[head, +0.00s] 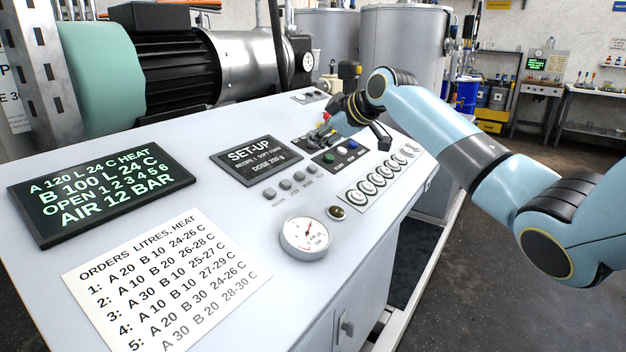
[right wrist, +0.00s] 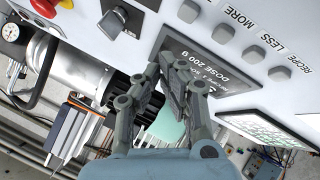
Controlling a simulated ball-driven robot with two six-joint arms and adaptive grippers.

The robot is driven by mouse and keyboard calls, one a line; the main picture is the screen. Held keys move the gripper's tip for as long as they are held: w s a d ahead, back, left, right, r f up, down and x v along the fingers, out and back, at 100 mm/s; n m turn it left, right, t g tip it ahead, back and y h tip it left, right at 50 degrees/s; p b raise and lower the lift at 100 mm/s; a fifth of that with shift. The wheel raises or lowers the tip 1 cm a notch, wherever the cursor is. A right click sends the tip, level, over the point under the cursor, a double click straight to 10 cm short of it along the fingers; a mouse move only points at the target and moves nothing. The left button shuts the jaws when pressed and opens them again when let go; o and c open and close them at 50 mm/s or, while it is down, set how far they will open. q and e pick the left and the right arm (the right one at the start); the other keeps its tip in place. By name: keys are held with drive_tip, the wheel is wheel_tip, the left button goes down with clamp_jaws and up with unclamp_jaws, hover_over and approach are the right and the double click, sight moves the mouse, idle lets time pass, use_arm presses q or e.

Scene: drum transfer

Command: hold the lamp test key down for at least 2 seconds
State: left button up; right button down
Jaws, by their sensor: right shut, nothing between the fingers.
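A row of grey square keys (head: 285,184) lies on the sloped console below the SET-UP display (head: 256,160). Labels RECIPE, LESS and MORE read in the right wrist view; the label of the fourth grey key (right wrist: 188,11) is not readable, so I cannot tell which key is the lamp test. My right gripper (head: 324,133) is at the far part of the console, beyond the key row. In the right wrist view its fingers (right wrist: 170,75) are together and empty, in front of the SET-UP display. No contact with a key shows. My left gripper is not in view.
A status display (head: 100,190) and an orders sheet (head: 165,282) lie on the left.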

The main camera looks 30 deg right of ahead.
sight(314, 170)
drive_tip(key=f+b, duration=0.1)
drive_tip(key=w+f+b, duration=0.1)
drive_tip(key=f, duration=0.1)
drive_tip(key=shift+a+f, duration=0.2)
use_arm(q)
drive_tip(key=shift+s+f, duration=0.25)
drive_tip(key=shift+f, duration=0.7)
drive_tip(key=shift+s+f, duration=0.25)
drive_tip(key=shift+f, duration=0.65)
use_arm(e)
drive_tip(key=shift+w+a+f, duration=0.1)
drive_tip(key=shift+w+f, duration=0.1)
drive_tip(key=shift+f, duration=0.15)
use_arm(q)
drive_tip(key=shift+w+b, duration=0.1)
drive_tip(key=shift+b, duration=0.2)
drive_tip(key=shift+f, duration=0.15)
use_arm(e)
drive_tip(key=shift+w+f, duration=0.1)
drive_tip(key=shift+f, duration=0.25)
